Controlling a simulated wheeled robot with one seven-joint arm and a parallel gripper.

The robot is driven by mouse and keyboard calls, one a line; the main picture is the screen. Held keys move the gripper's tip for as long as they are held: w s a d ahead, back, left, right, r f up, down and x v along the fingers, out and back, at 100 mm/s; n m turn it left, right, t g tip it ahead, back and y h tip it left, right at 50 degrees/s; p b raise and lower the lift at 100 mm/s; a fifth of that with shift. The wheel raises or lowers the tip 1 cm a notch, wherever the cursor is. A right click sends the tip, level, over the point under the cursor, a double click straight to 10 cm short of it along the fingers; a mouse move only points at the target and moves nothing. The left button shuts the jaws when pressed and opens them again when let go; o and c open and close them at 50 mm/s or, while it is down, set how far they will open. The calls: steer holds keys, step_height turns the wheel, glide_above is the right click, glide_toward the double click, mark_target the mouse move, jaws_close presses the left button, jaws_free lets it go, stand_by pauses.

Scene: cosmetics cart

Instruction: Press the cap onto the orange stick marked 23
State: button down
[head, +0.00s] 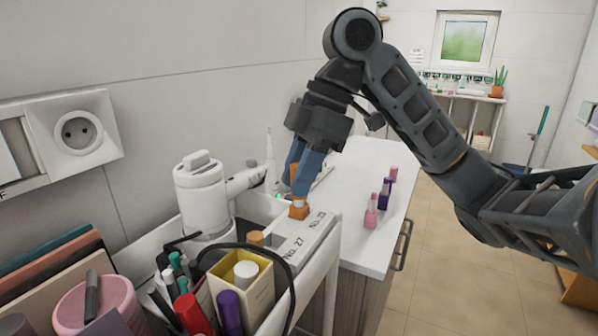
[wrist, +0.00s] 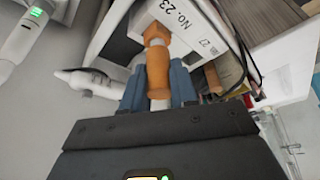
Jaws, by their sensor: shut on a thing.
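My gripper (head: 304,182) points down over the label end of the cart and is shut on an orange cap (head: 294,172). In the wrist view the cap (wrist: 158,72) lies between the blue fingers (wrist: 158,88), with a pale part near the palm. The orange stick marked 23 (head: 299,211) stands directly below the fingertips, beside the No. 23 label (wrist: 180,18). It shows beyond the cap in the wrist view (wrist: 157,36), and the two look in line. I cannot tell whether the cap is fully seated. The fingers partly hide the cap.
Another orange stick (head: 256,238) stands by the No. 27 label (head: 293,252). A white device (head: 200,195) stands close on the left. A yellow box (head: 243,285) and several cosmetics fill the front. Pink and purple lipsticks (head: 371,211) stand on the white counter (head: 345,230).

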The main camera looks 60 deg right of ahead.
steer(key=shift+f+b, duration=0.4)
steer(key=shift+f, duration=0.2)
stand_by(0.6)
steer(key=c, duration=0.8)
jaws_free()
steer(key=shift+o, duration=0.3)
steer(key=o, duration=0.4)
steer(key=shift+r+p, duration=3.6)
steer(key=shift+r, duration=0.45)
